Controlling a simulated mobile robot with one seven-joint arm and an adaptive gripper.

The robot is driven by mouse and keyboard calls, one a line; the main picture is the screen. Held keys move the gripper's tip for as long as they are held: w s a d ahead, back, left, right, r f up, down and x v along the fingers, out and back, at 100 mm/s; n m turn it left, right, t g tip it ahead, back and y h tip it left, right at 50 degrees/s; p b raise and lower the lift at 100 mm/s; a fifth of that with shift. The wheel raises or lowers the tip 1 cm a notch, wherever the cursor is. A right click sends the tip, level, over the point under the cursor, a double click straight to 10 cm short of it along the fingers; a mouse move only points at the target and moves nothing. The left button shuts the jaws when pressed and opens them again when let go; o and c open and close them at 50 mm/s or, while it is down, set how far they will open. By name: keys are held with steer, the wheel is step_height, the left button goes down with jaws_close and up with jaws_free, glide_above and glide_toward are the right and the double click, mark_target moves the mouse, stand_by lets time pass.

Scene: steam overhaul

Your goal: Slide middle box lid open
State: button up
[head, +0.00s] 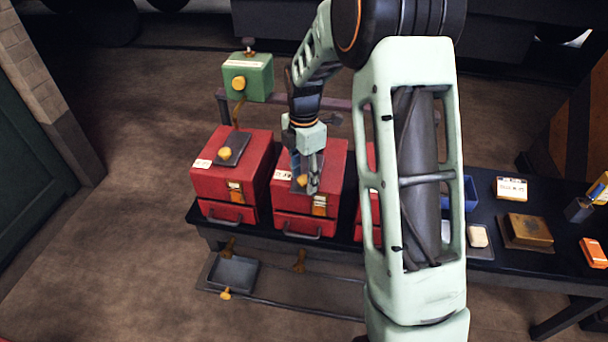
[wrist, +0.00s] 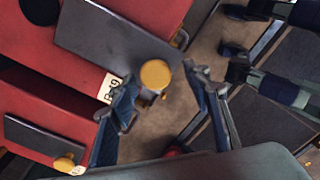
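The middle red box (head: 330,170) stands on the dark bench between two similar red boxes. Its lid is a dark grey plate (wrist: 105,35) with a round yellow knob (wrist: 156,74); the knob also shows in the head view (head: 302,181). My gripper (head: 307,184) points down over this lid. In the wrist view its two blue-grey fingers (wrist: 160,79) are spread, with the knob between the tips and visible gaps at the sides. I see no clear contact. The gripper partly hides the lid in the head view.
The left red box (head: 207,180) has its own grey lid and yellow knob. The right red box (head: 368,214) is mostly hidden behind my arm. A green box (head: 259,78) stands behind. A blue bin (head: 470,194) and small boxes sit on the bench to the right.

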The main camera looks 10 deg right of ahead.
step_height(320, 180, up, 12)
stand_by(0.6)
